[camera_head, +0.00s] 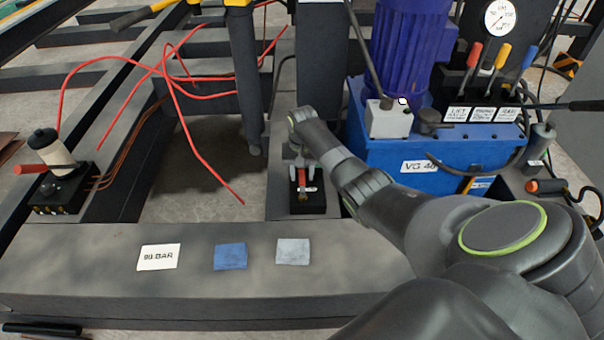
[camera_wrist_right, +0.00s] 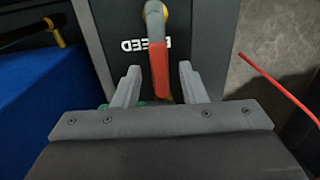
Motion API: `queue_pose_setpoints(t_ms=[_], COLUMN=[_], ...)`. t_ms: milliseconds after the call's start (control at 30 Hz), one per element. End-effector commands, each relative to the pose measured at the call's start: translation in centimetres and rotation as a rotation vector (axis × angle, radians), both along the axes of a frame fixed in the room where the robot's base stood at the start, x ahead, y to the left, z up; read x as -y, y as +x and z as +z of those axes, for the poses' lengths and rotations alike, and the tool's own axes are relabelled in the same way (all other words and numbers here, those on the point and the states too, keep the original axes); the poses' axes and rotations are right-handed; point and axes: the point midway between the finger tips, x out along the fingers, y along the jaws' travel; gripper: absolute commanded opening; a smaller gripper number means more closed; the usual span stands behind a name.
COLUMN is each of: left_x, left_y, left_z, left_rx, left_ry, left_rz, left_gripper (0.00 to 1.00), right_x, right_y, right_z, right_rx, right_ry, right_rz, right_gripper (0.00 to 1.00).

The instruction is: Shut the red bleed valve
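The red bleed valve (camera_head: 302,178) stands on a small black block beside the blue pump unit in the head view. In the right wrist view its red handle (camera_wrist_right: 159,68) runs from a grey and yellow pivot down between my fingers, next to a partly hidden white label ending in "EED". My right gripper (camera_head: 304,172) is over the valve, with a finger on each side of the handle. In the wrist view the right gripper (camera_wrist_right: 158,82) is open, with gaps to the handle on both sides. My left gripper is not in view.
A blue pump unit (camera_head: 440,152) with a gauge (camera_head: 499,18) and coloured levers stands right of the valve. Red hoses (camera_head: 190,130) hang at the left. A "90 BAR" card (camera_head: 158,257), a blue cloth (camera_head: 230,256) and a grey cloth (camera_head: 293,252) lie on the front beam.

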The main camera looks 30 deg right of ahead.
Motion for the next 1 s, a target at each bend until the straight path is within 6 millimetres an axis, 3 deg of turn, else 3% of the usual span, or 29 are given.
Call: queue_pose_setpoints(t_ms=[133,433,1000], left_x=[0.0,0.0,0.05], left_y=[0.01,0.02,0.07], left_z=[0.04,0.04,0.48], left_rx=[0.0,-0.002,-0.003], left_ry=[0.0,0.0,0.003], left_rz=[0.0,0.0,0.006], left_gripper=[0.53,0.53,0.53], right_x=[0.0,0.01,-0.06], right_y=[0.01,0.01,-0.13], right_z=[0.05,0.05,0.15], right_rx=[0.0,0.0,0.0], right_ry=[0.0,0.0,0.0], right_rz=[0.0,0.0,-0.009], right_gripper=[0.38,0.0,0.0])
